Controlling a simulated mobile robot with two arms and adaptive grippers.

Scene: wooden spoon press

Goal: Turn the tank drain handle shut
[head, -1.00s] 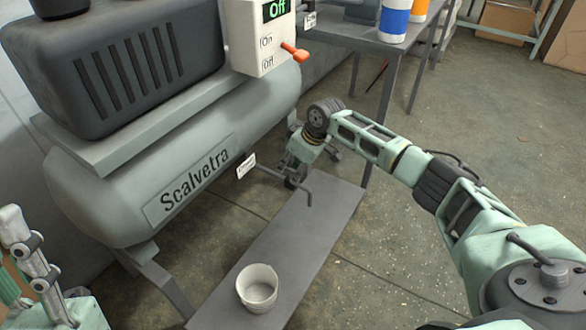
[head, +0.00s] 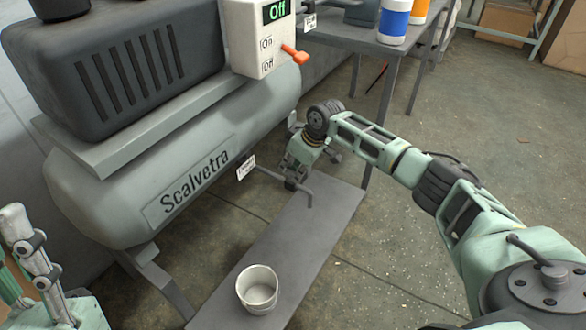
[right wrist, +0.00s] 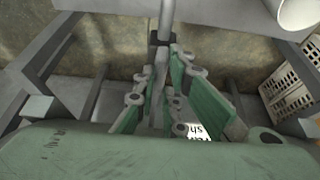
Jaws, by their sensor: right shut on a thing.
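The grey tank (head: 110,185) lies on its side, marked "Scalvetra". A thin grey drain handle (head: 270,173) reaches out from below it to the right and ends in a bent tip, with a small white tag beside it. My right gripper (head: 291,185) is at the outer part of this handle, above the grey bench. In the right wrist view, its green-padded fingers (right wrist: 165,95) are shut on the grey handle bar (right wrist: 161,52), and the hold is partly hidden. My left gripper (head: 25,240) stands at the lower left edge, away from the tank, its opening unclear.
A white cup (head: 257,287) stands on the low grey bench (head: 330,205) below the handle. A control box (head: 258,40) reading "Off" with an orange lever is above the tank. A table with bottles (head: 393,20) stands at the back. Open floor lies to the right.

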